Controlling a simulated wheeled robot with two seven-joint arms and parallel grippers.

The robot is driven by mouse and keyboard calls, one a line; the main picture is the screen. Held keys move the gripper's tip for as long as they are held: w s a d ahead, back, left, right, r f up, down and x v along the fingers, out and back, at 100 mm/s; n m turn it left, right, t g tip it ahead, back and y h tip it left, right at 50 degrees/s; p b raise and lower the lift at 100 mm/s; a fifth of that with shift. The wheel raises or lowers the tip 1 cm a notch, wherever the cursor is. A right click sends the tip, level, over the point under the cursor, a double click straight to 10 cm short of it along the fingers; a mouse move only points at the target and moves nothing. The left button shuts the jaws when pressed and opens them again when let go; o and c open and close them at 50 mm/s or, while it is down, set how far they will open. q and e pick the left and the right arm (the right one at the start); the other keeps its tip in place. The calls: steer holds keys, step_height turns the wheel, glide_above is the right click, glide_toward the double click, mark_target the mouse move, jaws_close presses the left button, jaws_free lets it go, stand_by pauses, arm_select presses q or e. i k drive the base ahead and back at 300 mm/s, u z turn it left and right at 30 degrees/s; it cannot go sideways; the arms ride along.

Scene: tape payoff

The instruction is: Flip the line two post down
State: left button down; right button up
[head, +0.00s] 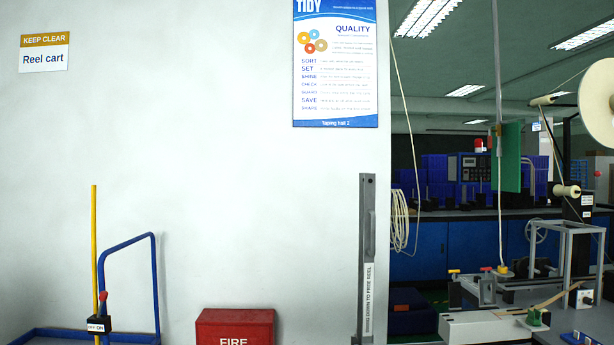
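A tall grey post (367,225) stands upright at the right edge of the white wall. It has a handle-like bar on its upper right side and a vertical label reading "SWING DOWN TO FREE REEL". A thin yellow post (94,240) stands upright at the left. A small black switch box (99,325) marked OFF and ON is on it, with a red-tipped lever (103,297) pointing up. I cannot read "line two" on either post. Neither of my grippers is in the head view.
A blue-framed cart (155,285) stands at the lower left. A red fire box (234,326) sits low between the cart and the grey post. To the right are a workbench with machinery (490,325), a large cream reel (598,100) and hanging coiled cord (399,220).

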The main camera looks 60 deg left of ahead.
mark_target(367, 217)
steer(key=u, duration=0.6)
steer(key=i, duration=0.5)
steer(key=u, duration=0.5)
